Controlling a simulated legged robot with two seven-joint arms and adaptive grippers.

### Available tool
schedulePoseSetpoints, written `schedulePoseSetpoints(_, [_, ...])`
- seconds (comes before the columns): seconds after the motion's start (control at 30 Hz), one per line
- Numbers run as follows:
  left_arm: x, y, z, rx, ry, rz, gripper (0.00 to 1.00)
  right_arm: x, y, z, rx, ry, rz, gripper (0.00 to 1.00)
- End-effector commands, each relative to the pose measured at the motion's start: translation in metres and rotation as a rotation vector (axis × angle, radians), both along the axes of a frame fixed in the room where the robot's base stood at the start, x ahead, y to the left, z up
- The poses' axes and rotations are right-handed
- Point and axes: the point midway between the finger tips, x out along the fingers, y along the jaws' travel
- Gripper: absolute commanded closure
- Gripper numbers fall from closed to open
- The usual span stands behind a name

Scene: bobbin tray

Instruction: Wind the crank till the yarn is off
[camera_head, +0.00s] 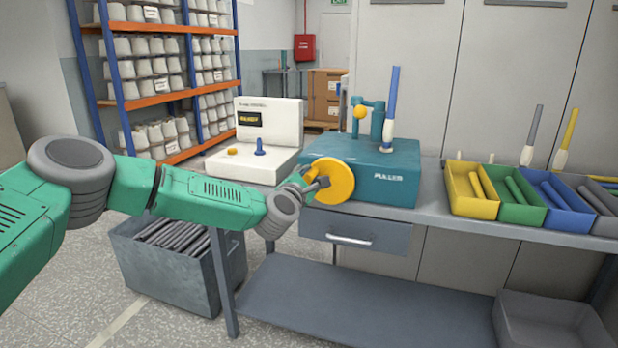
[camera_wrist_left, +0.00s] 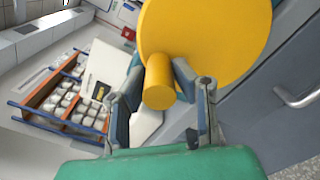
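The teal puller box (camera_head: 385,180) stands on the bench with a round yellow crank disc (camera_head: 335,180) on its left face. A blue tube (camera_head: 391,95) stands upright on the box, with a white band (camera_head: 387,131) low on it. My left gripper (camera_head: 312,186) is at the disc. In the wrist view, the left gripper's fingers (camera_wrist_left: 158,78) lie on either side of the yellow crank knob (camera_wrist_left: 159,85) and appear shut on it. The yellow disc (camera_wrist_left: 215,35) fills the area behind the knob. My right gripper is in neither view.
A white machine (camera_head: 245,165) stands left of the puller. Yellow (camera_head: 459,200), green (camera_head: 512,214) and blue (camera_head: 570,222) bins with coloured tubes line the bench's right side. A grey bin of dark tubes (camera_head: 160,265) is on the floor. A drawer (camera_head: 345,240) hangs below the puller.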

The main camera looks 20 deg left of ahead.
Motion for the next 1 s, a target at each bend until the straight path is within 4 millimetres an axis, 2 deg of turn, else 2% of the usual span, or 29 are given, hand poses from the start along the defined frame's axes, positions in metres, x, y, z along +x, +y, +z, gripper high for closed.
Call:
schedulePoseSetpoints(0.57, [0.000, -0.001, 0.003, 0.048, -0.003, 0.001, 1.00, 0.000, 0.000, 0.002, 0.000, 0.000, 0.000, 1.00])
schedulePoseSetpoints(0.77, [0.000, -0.006, 0.008, 0.160, -0.008, 0.000, 1.00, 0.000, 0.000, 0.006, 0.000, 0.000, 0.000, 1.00])
schedulePoseSetpoints(1.0, [0.000, -0.015, 0.015, 0.374, -0.016, -0.002, 1.00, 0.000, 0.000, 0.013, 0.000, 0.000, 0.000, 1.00])
